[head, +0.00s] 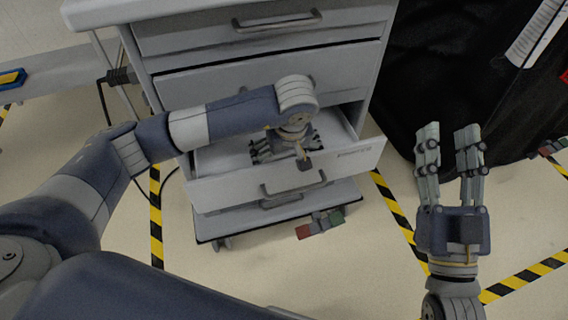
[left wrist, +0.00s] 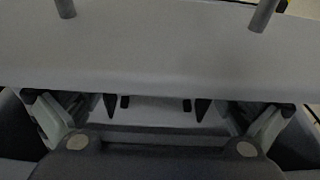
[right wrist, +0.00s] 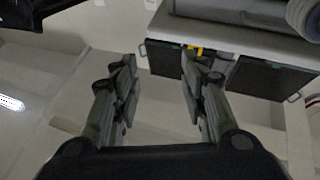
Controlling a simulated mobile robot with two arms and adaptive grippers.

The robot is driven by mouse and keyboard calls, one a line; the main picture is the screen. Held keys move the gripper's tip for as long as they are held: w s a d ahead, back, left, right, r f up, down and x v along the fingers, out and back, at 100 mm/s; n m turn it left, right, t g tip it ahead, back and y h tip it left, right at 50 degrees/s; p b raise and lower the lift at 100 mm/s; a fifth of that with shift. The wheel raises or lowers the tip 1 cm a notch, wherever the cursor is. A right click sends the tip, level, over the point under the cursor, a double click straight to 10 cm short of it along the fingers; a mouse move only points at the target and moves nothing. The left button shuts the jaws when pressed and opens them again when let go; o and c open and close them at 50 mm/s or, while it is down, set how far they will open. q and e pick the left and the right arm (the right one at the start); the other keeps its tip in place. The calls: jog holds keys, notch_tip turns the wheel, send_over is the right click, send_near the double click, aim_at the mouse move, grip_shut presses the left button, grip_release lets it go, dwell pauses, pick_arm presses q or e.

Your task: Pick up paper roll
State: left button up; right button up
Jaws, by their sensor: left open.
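I cannot make out a paper roll in any view. A grey cart has an open drawer (head: 345,158), whose front also fills the upper part of the left wrist view (left wrist: 160,50). My left gripper (head: 278,148) is down at the open drawer, partly hidden by my own wrist. In the left wrist view my left gripper (left wrist: 160,112) has its fingers wide apart at both sides, with a pale surface and no clear object between them. My right gripper (head: 449,140) is open and empty, right of the cart; its spread fingers also show in the right wrist view (right wrist: 158,75).
Closed drawers (head: 260,50) are above the open one. A black cover (head: 430,70) hangs at the back right. A small red and green object (head: 320,223) is below the drawer. Yellow and black tape (head: 156,215) marks the pale floor, which is mostly clear in front.

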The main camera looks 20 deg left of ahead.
pick_arm(q)
jog(key=c, duration=1)
jog(key=shift+r, duration=0.15)
